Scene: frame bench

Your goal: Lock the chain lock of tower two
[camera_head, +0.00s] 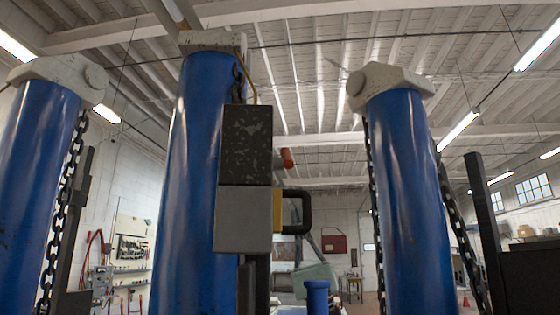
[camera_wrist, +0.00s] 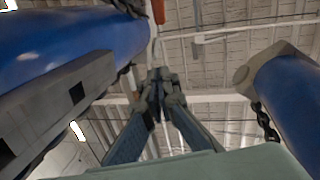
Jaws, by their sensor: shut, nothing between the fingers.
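Three blue towers stand in the head view: left (camera_head: 38,170), middle (camera_head: 190,170) and right (camera_head: 412,190). No label shows which is tower two. On the middle tower sits a lock unit: a dark speckled block (camera_head: 246,145) above a grey box (camera_head: 243,220), with a yellow plate (camera_head: 278,212) and a black U-shaped handle (camera_head: 300,212) on its right. Whether it is locked cannot be told. My gripper (camera_wrist: 160,78) is shut and empty in the wrist view, pointing up, between a blue tower (camera_wrist: 85,45) and another (camera_wrist: 290,95).
Dark chains hang beside the left tower (camera_head: 63,215) and the right tower (camera_head: 458,235). A red-orange cylinder (camera_head: 287,158) shows right of the speckled block. A grey bar with square holes (camera_wrist: 60,105) lies close on the left in the wrist view.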

